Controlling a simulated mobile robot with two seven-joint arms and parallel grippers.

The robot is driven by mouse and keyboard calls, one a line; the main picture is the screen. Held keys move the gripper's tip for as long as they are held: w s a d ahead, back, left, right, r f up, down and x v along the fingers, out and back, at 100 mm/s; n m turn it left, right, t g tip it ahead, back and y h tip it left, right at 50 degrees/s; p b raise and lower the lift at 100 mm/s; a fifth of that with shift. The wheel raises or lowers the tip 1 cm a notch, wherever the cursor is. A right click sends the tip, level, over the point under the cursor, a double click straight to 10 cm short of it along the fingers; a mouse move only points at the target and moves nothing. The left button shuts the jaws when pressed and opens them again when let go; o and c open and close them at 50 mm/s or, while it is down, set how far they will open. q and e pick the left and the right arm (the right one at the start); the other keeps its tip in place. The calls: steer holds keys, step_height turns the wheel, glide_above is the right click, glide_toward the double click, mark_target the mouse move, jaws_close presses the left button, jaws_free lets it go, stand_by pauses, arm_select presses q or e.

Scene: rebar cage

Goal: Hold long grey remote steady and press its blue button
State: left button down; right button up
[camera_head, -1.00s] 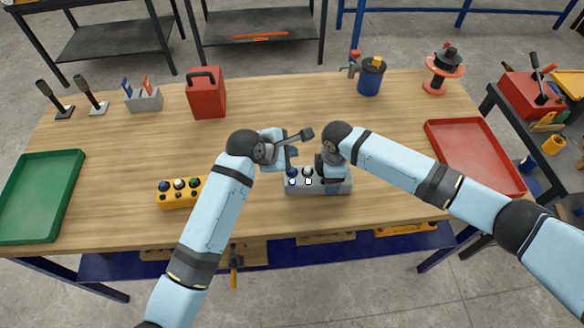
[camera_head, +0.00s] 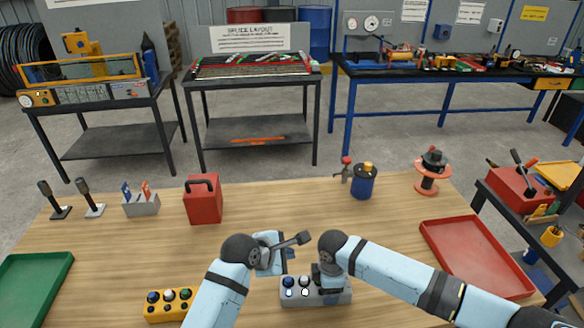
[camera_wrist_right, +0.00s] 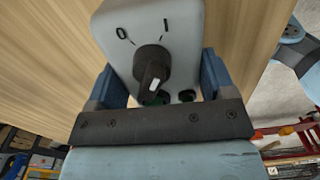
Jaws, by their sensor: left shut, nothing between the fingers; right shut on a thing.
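The long grey remote (camera_head: 296,300) lies on the wooden table at the front middle. Its blue button (camera_head: 289,282) is near its left end, with a white button (camera_head: 304,281) beside it. My right gripper (camera_head: 328,284) is shut on the remote's right part. In the right wrist view, its fingers (camera_wrist_right: 162,80) clasp both sides of the grey body (camera_wrist_right: 184,22), around a black rotary knob (camera_wrist_right: 153,70) marked 0 and I. My left gripper (camera_head: 290,262) is shut and empty, just above and behind the blue button; it looks apart from the button.
A yellow button box (camera_head: 160,310) lies left of the remote. A green tray (camera_head: 35,285) and a red tray (camera_head: 475,255) are at the table's sides. A red toolbox (camera_head: 204,202), a blue can (camera_head: 363,184) and a spool (camera_head: 431,175) stand at the back.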

steer(key=o, duration=1.1)
steer(key=shift+o, duration=0.2)
steer(key=shift+r, duration=0.15)
steer(key=shift+r, duration=3.9)
step_height(320, 180, down, 8)
steer(key=shift+f, duration=0.1)
